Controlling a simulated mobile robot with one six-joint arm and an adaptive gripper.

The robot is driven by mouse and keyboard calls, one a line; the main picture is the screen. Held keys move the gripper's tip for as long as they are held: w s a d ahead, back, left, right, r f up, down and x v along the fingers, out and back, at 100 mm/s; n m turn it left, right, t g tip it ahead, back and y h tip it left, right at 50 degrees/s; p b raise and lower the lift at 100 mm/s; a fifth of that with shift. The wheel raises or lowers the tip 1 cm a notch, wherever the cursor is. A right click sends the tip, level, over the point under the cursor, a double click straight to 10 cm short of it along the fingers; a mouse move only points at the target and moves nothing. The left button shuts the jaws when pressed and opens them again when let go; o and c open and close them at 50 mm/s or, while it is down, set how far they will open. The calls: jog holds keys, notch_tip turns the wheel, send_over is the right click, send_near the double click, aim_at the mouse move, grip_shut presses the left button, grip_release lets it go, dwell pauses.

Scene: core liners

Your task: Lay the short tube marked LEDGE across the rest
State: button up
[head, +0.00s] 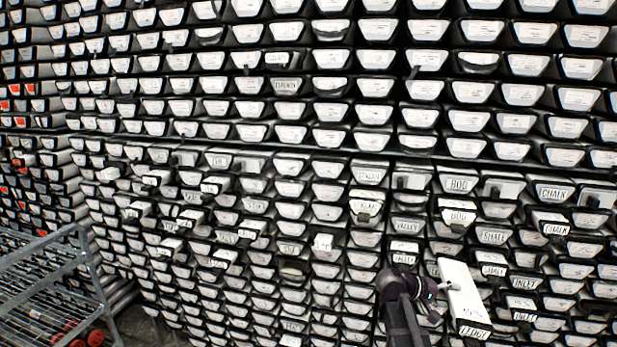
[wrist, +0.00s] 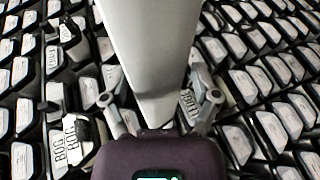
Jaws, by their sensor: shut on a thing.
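The short white tube marked LEDGE (head: 461,290) is in front of the rack at the lower right of the head view. Its labelled end, partly readable, points down toward the camera. My gripper (head: 446,288) is shut on the tube from its left side and holds it clear of the rack face. In the wrist view the tube (wrist: 152,50) runs from the top edge down between the two fingers of my gripper (wrist: 163,105). I cannot make out the rest in either view.
A wall of racked liners with white labelled ends (head: 330,110) fills the view. Several stick out, among them ones marked BOG (head: 458,217) and CHALK (head: 554,224), close to the tube. A grey metal cart (head: 45,270) stands at the lower left.

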jog(key=shift+r, duration=0.55)
jog(key=shift+p, duration=0.3)
jog(key=shift+r+p, duration=0.45)
jog(key=shift+s+f, duration=0.1)
jog(key=shift+s, duration=0.05)
